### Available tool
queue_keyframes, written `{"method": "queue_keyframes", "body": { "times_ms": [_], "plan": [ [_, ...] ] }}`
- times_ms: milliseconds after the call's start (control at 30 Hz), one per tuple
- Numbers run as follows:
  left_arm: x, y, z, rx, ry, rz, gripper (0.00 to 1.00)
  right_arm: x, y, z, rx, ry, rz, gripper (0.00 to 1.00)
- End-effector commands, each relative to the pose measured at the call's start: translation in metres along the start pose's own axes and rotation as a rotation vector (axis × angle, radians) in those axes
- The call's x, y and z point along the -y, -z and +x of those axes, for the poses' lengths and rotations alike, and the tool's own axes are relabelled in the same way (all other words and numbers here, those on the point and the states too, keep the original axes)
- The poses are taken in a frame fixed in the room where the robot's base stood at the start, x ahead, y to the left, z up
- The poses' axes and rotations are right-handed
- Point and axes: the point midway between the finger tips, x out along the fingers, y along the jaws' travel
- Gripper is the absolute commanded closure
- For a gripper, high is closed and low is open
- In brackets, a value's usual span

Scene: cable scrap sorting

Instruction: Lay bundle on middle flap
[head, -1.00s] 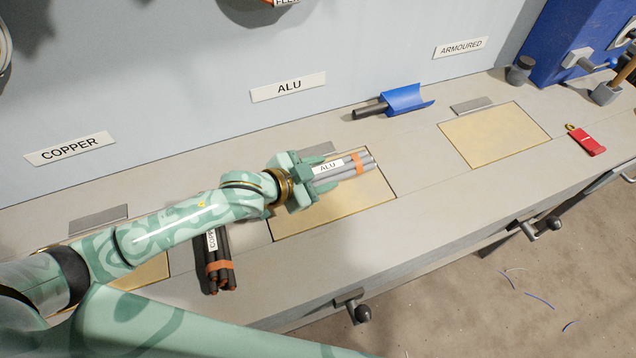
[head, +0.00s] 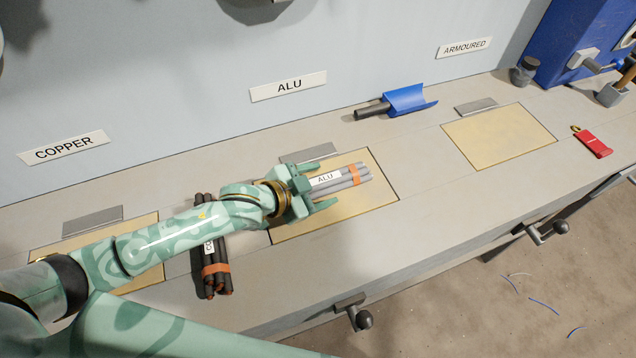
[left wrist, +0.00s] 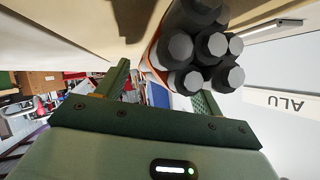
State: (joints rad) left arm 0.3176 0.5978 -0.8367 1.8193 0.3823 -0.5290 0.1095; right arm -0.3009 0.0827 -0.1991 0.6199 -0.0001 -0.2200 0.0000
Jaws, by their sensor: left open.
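The grey bundle with an ALU label and an orange band (head: 358,172) lies on the tan middle flap (head: 372,203), below the ALU wall sign. My left gripper (head: 322,183) is open at the bundle's near left end, with a finger on either side of it. In the left wrist view the bundle's dark round ends (left wrist: 205,48) show in front of the open jaws (left wrist: 163,88), and a gap shows beside the left finger. The gripper and wrist hide part of the middle flap. My right gripper is not in view.
The right flap (head: 498,135) is bare. A blue scoop (head: 408,100) lies behind, and a red tag (head: 592,142) lies at the right. Handles stick out along the bench front.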

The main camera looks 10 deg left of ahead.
Motion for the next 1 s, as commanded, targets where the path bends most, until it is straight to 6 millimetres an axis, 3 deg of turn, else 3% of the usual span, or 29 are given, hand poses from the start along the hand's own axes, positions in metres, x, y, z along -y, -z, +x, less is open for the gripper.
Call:
{"method": "queue_keyframes", "body": {
  "times_ms": [133,400,600,1000],
  "plan": [
    [0.002,0.003,-0.018,0.000,0.001,0.001,0.33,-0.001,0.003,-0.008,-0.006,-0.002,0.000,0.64],
    [0.002,0.003,-0.082,0.002,0.001,0.002,0.33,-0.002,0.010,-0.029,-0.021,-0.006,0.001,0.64],
    [0.001,0.002,-0.113,0.000,0.001,0.000,0.33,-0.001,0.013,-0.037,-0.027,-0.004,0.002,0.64],
    [0.001,0.001,-0.120,-0.001,0.001,-0.001,0.33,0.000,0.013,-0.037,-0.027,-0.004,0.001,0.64]
  ]
}}
